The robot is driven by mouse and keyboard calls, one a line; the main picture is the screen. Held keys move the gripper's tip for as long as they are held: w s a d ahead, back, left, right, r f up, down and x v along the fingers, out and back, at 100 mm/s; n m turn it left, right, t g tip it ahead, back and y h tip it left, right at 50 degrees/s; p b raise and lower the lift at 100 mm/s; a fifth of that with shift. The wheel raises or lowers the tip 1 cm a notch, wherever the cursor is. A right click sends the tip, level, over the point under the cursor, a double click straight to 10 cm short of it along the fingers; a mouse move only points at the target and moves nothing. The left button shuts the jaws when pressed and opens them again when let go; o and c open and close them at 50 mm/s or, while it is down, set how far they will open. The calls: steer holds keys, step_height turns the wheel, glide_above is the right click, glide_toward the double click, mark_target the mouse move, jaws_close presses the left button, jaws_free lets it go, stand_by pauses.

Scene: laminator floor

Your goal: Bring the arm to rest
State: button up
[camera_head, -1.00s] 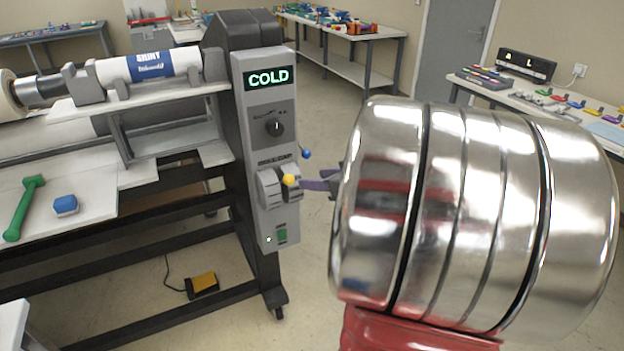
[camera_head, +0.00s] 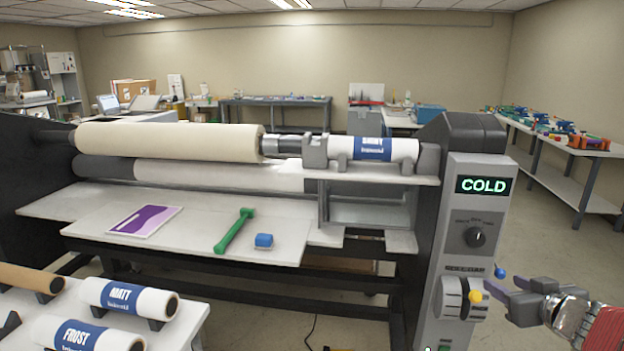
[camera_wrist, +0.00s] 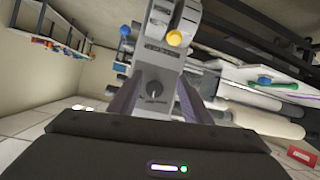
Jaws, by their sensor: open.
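My gripper (camera_head: 500,293) is at the lower right of the head view, just right of the laminator's control column (camera_head: 462,255). Its jaws are open, with nothing between them. In the wrist view the two purple-grey fingers of my gripper (camera_wrist: 155,100) stand apart, with the control column behind them. The column carries a display reading COLD (camera_head: 483,185), a dark rotary knob (camera_head: 475,237), a lever with a yellow ball (camera_head: 475,296) and a blue ball (camera_head: 500,272). The gripper looks close to the levers; contact cannot be told.
MATT (camera_head: 128,297) and FROST (camera_head: 85,336) rolls lie at lower left. A table with coloured items (camera_head: 560,170) stands at right. Floor between is clear.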

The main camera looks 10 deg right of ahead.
steer(key=a+r+m+g+h, duration=0.1)
steer(key=a+r+m+h, duration=0.1)
steer(key=a+r+h, duration=0.4)
steer(key=s+a+f+n+g+y, duration=0.1)
steer(key=s+a+f+g+y, duration=0.1)
steer(key=s+a, duration=0.3)
steer(key=s+a+f+n+g+y, duration=0.1)
steer(key=s+a+f+y, duration=0.3)
steer(key=a, duration=0.9)
steer(key=s+a+f+g+y, duration=0.2)
steer(key=s+a+f+g, duration=0.1)
steer(key=s+a, duration=0.3)
steer(key=a, duration=0.2)
steer(key=shift+s+a+f+n+y, duration=0.2)
steer(key=shift+a+f+n+y, duration=0.2)
steer(key=shift+c, duration=0.4)
steer(key=shift+c, duration=1.2)
